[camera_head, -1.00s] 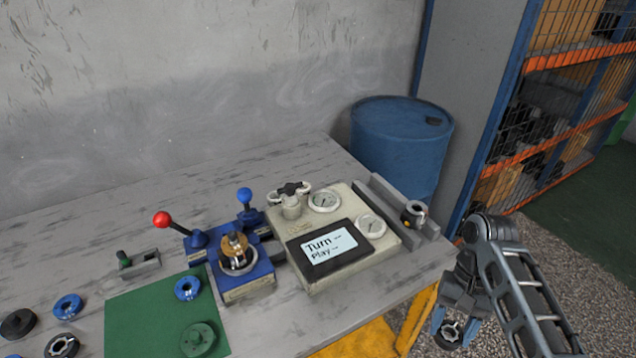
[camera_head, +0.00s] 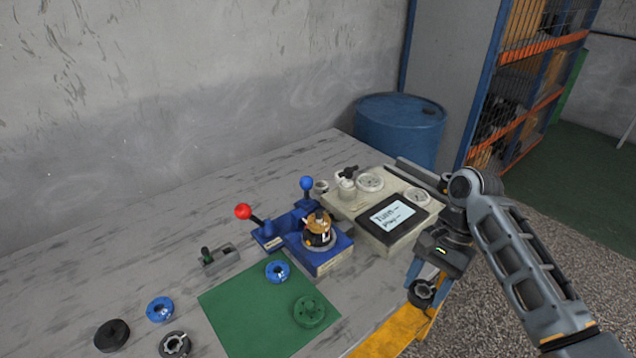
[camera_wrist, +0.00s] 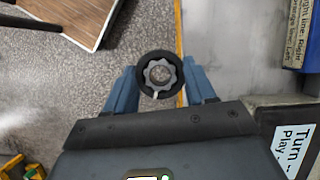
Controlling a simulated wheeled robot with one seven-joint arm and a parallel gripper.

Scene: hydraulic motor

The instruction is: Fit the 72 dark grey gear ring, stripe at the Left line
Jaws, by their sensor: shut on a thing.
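My gripper (camera_head: 424,284) is shut on a dark grey ring (camera_wrist: 158,75) with a toothed inner opening. The ring also shows in the head view (camera_head: 422,293), past the bench's front edge. In the wrist view it sits between the two blue fingers, with a short white stripe on its rim toward the bottom of the picture. I cannot read a number on it. The blue motor fixture (camera_head: 333,259), with a brass and steel part (camera_head: 319,229) on top, stands on the bench left of my gripper.
A beige gauge panel with a screen (camera_head: 394,214) stands between fixture and arm. Red-knobbed (camera_head: 243,211) and blue-knobbed (camera_head: 306,183) levers rise by the fixture. A green mat (camera_head: 245,318) and loose rings, including a dark one (camera_head: 174,345), lie front left. A blue drum (camera_head: 399,130) stands behind.

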